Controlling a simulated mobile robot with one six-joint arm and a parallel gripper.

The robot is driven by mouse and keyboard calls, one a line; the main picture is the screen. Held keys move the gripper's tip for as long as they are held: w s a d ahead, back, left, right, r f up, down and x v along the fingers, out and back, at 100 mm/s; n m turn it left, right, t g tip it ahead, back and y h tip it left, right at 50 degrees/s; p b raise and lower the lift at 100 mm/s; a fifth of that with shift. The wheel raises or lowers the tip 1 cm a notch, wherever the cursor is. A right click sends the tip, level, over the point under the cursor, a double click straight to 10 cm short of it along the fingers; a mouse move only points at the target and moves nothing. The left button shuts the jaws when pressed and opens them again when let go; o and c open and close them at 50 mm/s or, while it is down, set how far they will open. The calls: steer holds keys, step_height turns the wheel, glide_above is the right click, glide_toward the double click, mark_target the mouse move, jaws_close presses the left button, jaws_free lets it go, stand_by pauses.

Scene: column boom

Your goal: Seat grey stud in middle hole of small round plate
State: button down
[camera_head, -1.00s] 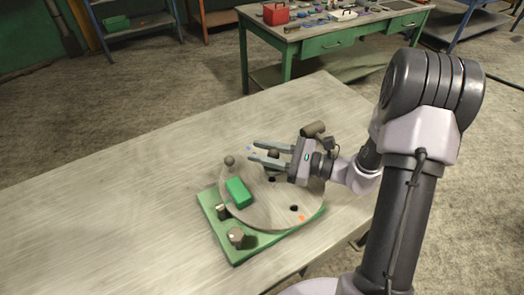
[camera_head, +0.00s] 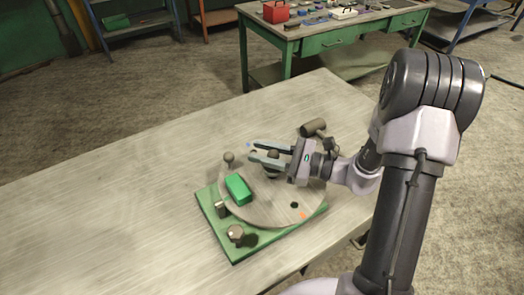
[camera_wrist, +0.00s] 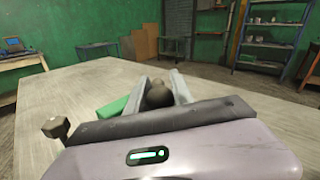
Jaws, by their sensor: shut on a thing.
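The small round plate (camera_head: 263,212) is a grey disc on a green base, with a dark hole (camera_head: 294,205) near its front edge. My gripper (camera_head: 253,150) reaches in from the right above the plate. Its fingers are shut on the grey stud (camera_head: 272,155), which has a dark round top. The stud's top also shows between the fingers in the wrist view (camera_wrist: 158,96). The stud hangs about over the plate's middle. The middle hole is hidden behind the stud and fingers, so I cannot tell whether the stud's lower end is in it.
A green block (camera_head: 238,188) lies on the plate's left part. A ball-topped post (camera_head: 229,158) stands at its left edge, and a knob (camera_head: 235,233) sits on the green base (camera_head: 262,245). The table (camera_head: 110,215) is bare to the left.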

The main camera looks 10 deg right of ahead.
steer(key=shift+f+b, duration=1.15)
steer(key=shift+f, duration=0.3)
steer(key=c, duration=1.4)
jaws_free()
steer(key=shift+r, duration=0.15)
steer(key=shift+r+p, duration=2.85)
steer(key=shift+r, duration=0.85)
steer(key=o, duration=0.6)
